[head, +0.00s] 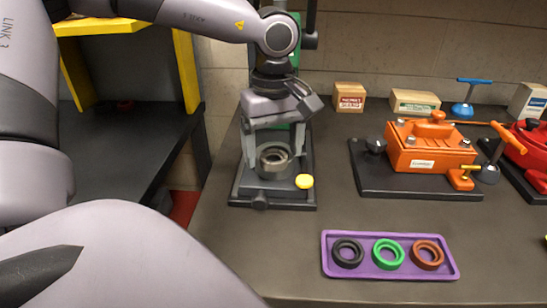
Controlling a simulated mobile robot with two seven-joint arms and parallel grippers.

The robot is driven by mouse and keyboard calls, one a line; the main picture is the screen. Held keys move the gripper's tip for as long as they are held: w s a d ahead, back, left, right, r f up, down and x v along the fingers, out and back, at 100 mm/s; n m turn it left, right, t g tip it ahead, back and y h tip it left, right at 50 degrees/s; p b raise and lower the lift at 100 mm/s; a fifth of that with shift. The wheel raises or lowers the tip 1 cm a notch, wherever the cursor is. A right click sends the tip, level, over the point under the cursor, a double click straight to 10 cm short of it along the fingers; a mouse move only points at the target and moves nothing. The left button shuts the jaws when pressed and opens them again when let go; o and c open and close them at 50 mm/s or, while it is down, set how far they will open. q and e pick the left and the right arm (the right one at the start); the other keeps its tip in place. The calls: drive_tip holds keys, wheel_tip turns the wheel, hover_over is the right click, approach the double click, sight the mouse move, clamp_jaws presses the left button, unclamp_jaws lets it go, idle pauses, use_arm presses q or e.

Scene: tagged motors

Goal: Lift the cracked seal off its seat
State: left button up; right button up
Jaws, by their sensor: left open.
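A grey stand with a dark base (240,190) is on the bench left of centre. A round metallic cup or seat (275,165) stands on it, with a ring-shaped rim at its top. I cannot make out a crack or tell a separate seal from the seat at this size. My left gripper (274,148) points down over it, open, with one finger on each side of the ring. Contact cannot be told. A purple tray (328,262) holds a black ring (337,255), a green ring (377,255) and a brown ring (417,257). My right gripper is out of view.
An orange motor (408,158) on a black base stands to the right, with a red one (537,150) beyond. Small boxes (349,97) line the wall. Bare bench lies between stand and tray.

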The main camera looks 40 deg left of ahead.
use_arm(q)
drive_tip(key=shift+f, duration=0.35)
drive_tip(key=c, duration=1.1)
drive_tip(key=shift+r, duration=0.15)
wheel_tip(320, 180, up, 19)
drive_tip(key=p, duration=0.2)
wheel_tip(320, 180, up, 4)
drive_tip(key=p, duration=0.4)
hover_over(274, 156)
